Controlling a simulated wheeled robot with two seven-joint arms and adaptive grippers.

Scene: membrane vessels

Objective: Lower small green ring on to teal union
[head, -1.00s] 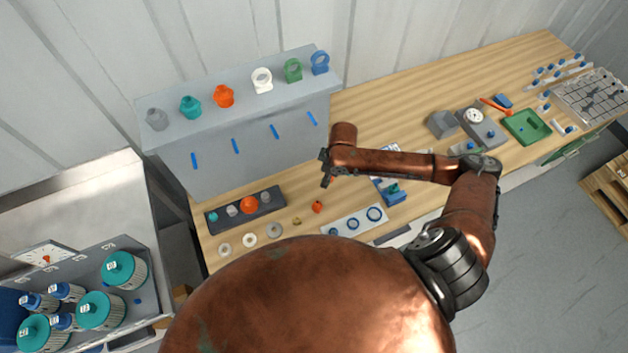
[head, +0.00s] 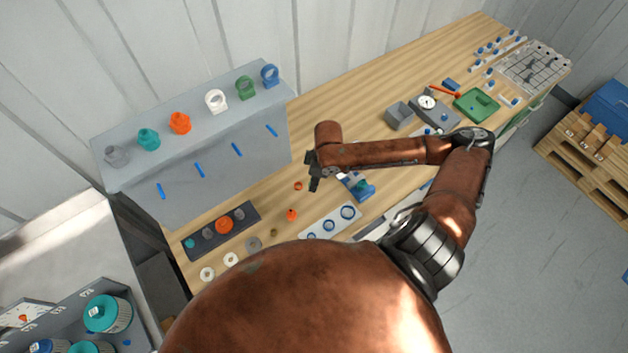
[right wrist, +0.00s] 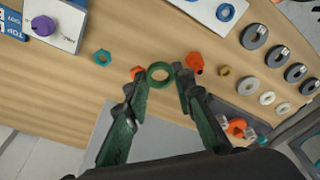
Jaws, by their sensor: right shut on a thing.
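My right gripper (right wrist: 160,76) is shut on a small green ring (right wrist: 160,83), held across the ring between its fingertips above the wooden bench. The ring's hole faces the wrist camera. A teal hexagonal piece (right wrist: 102,57) with a hole lies on the bench, left of the held ring and apart from it in the wrist view. A teal fitting (head: 148,139) also stands on the grey shelf; I cannot tell which teal piece is the union. In the head view, my right gripper (head: 313,172) is over the bench, and the ring is too hidden to make out. My left gripper is not in view.
Close to the fingertips are an orange nut (right wrist: 138,73) and an orange fitting (right wrist: 196,62); a brass nut (right wrist: 225,71) lies further right. A dark tray (head: 190,253) with several parts sits before the grey shelf (head: 215,165). A purple-knobbed panel (right wrist: 68,15) is upper left.

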